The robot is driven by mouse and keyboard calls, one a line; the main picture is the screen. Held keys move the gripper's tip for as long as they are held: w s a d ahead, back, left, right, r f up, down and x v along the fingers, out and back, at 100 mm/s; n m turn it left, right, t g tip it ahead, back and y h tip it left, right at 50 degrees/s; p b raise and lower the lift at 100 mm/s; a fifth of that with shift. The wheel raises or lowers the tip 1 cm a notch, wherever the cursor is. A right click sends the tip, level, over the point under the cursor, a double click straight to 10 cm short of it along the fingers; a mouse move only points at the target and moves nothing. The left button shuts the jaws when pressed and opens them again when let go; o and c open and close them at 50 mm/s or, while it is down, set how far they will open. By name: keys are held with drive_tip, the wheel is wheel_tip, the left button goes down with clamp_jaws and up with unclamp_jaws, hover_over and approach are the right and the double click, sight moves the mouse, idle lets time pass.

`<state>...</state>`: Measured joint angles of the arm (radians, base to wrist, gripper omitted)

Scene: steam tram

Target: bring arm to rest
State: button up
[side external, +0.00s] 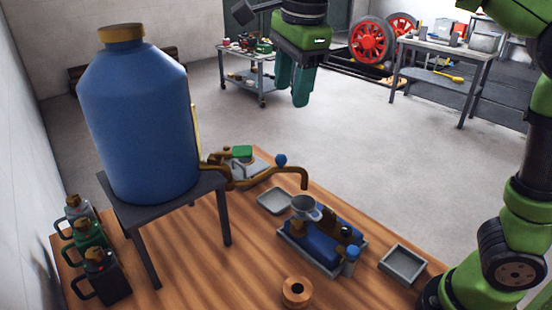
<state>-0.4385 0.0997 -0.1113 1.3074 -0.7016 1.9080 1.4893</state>
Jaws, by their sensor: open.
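My gripper (294,84) is at the upper middle of the side external view, with its green-teal fingers pointing down. It is open, and nothing shows between the fingers. It hangs above and apart from the wooden table (195,262), clear of everything on it. My green arm shows along the right edge, and its links between there and the gripper are partly out of the frame.
A large blue tank (140,125) stands on a dark stand (165,205), with a brass tap pipe (285,172) reaching right. A blue device with a grey funnel (306,207), a grey tray (403,265), a copper ring (297,291) and several oil cans (102,275) occupy the table.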

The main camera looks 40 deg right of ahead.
drive_tip(key=shift+s+r, duration=0.15)
drive_tip(key=shift+r, duration=0.35)
